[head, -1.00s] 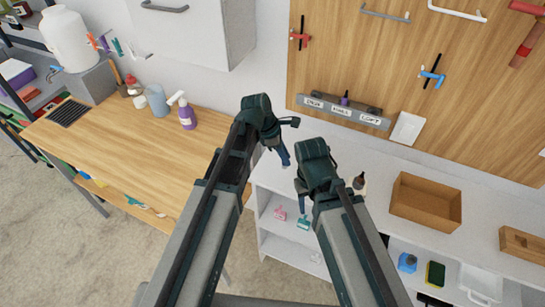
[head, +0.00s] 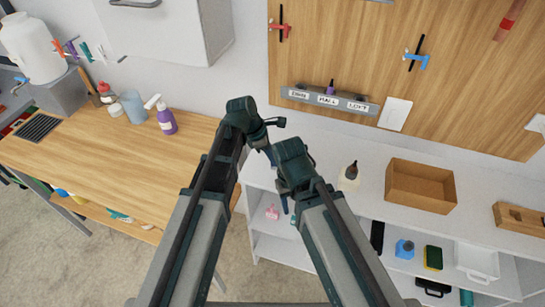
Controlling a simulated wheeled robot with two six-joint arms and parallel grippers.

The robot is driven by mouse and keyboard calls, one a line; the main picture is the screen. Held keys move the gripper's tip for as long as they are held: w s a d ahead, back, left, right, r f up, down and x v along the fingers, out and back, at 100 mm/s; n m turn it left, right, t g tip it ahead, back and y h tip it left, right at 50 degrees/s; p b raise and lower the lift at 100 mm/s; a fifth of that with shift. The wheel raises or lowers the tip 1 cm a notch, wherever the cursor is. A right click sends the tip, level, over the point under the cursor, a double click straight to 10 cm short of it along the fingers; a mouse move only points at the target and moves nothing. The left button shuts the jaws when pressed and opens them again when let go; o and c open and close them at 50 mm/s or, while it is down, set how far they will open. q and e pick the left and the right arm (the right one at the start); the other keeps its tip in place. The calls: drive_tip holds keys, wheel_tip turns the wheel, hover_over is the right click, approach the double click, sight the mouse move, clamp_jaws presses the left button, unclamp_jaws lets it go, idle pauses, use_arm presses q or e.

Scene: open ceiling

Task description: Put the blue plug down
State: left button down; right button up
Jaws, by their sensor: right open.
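A small blue-violet piece (head: 330,87), which looks like a plug, stands upright in the middle slot of the grey labelled rail (head: 313,100) on the wall, above the label HALL. It is too small to be sure that it is the blue plug. My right gripper (head: 285,203) points down, open, over the front of the white counter, apart from the rail. Its fingers are partly hidden by its own wrist. My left gripper (head: 270,155) is just left of it, below the rail. Its fingers are small and partly hidden, so I cannot tell its opening.
A brown bottle (head: 350,172) and an open wooden box (head: 420,186) stand on the white counter (head: 368,198). Red and blue clamps hang on the wooden board (head: 355,40). A purple spray bottle (head: 167,122) stands on the wooden table (head: 110,165) at left. Much of that table is clear.

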use_arm(q)
drive_tip(key=c, duration=0.8)
unclamp_jaws()
drive_tip(key=shift+o, duration=0.2)
drive_tip(key=shift+f, duration=0.1)
drive_tip(key=shift+a+r+p, duration=0.2)
drive_tip(key=shift+r+p, duration=0.45)
drive_tip(key=shift+p, duration=0.1)
drive_tip(key=p+v, duration=1)
drive_tip(key=v, duration=0.1)
drive_tip(key=s+a+f+m+y, duration=0.1)
drive_tip(key=s+m+y, duration=0.4)
drive_tip(key=s+m, duration=1.1)
drive_tip(key=m, duration=0.7)
drive_tip(key=shift+a+f+g+y, duration=0.2)
drive_tip(key=shift+f+g+y, duration=0.1)
drive_tip(key=shift+y, duration=0.1)
